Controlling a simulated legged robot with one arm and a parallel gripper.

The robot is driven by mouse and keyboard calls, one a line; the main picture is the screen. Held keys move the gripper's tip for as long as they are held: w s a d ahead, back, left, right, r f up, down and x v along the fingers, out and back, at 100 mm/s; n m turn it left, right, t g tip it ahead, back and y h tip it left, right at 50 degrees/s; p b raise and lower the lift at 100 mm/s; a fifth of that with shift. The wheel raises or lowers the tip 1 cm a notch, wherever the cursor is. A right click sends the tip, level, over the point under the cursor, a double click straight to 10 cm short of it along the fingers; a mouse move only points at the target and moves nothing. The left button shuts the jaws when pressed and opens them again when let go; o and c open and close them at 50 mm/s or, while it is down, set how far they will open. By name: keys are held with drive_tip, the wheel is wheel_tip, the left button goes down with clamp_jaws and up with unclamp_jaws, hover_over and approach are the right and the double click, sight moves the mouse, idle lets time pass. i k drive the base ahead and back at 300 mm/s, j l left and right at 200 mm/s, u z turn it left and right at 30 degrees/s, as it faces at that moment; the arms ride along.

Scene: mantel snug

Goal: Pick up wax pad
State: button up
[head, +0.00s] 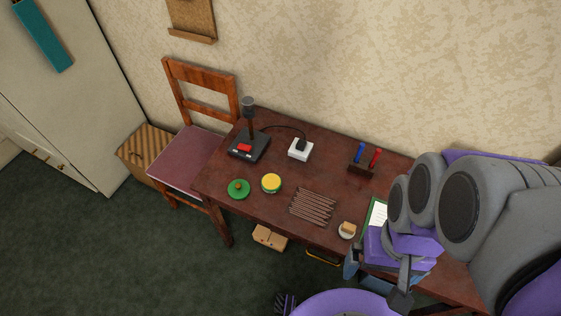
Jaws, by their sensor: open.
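A round green tin with a yellow top (271,183) sits on the brown table. A flat green disc with a small brown knob (238,188) lies just left of it. A small tan block (348,227) rests on a pale round dish near the table's front edge. I cannot tell for certain which of these is the wax pad. My gripper (385,280) is at the lower right, by the table's front edge, right of and apart from these things. It is open; its fingertips are partly hidden, and I see nothing held.
The table (285,222) also holds a joystick (248,145), a white socket box (300,149), a slatted mat (312,206), a holder with blue and red sticks (364,160) and a green-edged paper (377,214). A wooden chair (186,158) stands at the left end. My arm covers the right end.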

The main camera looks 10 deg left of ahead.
sight(346, 230)
drive_tip(key=z, duration=0.75)
drive_tip(key=k+j+z, duration=0.1)
drive_tip(key=j+z, duration=0.2)
drive_tip(key=z, duration=0.15)
drive_tip(key=k+j+z, duration=0.2)
drive_tip(key=z, duration=0.3)
drive_tip(key=k+j+z, duration=0.2)
drive_tip(key=z, duration=0.25)
drive_tip(key=k+j, duration=0.1)
drive_tip(key=k, duration=0.1)
